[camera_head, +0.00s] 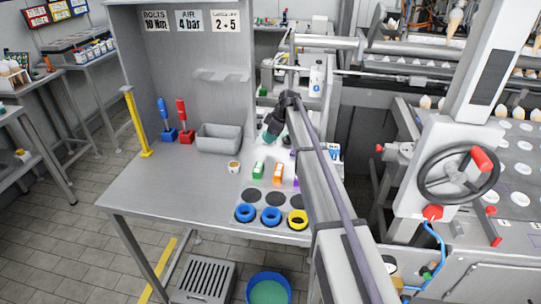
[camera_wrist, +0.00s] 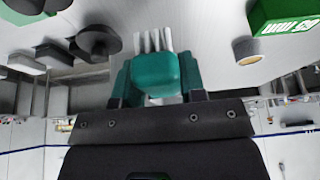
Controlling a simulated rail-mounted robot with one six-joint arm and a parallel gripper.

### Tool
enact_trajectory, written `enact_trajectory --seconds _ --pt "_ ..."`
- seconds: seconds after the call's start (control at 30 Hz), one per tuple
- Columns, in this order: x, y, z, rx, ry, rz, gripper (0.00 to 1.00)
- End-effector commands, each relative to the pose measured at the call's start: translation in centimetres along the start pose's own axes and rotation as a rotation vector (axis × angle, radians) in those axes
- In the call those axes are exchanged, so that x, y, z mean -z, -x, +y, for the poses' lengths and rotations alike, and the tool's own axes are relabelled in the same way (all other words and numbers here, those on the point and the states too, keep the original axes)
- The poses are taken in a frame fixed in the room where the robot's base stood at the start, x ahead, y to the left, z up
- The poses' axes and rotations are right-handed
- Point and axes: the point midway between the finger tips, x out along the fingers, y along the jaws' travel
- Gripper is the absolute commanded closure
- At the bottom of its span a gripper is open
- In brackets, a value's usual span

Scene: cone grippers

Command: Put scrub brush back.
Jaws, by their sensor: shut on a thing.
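The scrub brush (camera_wrist: 155,74) has a teal body and pale bristles, and shows in the middle of the wrist view. My gripper (camera_wrist: 157,80) is shut on its body, with one dark teal finger on each side. The bristles (camera_wrist: 153,40) point away from the palm. In the head view my gripper (camera_head: 269,135) is above the back right of the grey workbench (camera_head: 165,193). The brush cannot be told clearly from the fingers there, and my arm hides part of the bench behind it.
A grey bin (camera_head: 219,138), a small cup (camera_head: 234,167), a green block (camera_head: 258,170) and an orange block (camera_head: 278,173) stand on the bench. Blue (camera_head: 271,216) and yellow (camera_head: 297,218) rings lie at the front right. Red and blue upright tools (camera_head: 183,122) stand at the back. The front left is clear.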

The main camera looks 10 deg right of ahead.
Motion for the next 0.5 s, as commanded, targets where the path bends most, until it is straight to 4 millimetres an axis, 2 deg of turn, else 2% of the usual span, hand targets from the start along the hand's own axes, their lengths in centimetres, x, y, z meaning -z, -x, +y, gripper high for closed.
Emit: enact_trajectory --seconds 0.03,0.17,0.33,0.5 --pt "-0.5 -1.1 0.0 0.0 0.0 0.0 0.9" --pt "-0.6 -1.2 0.0 0.0 -0.001 0.0 0.9" --pt "-2.0 -4.4 0.0 0.0 -0.001 0.0 0.9" --pt "-1.8 -4.0 0.0 0.0 -0.001 0.0 0.9"
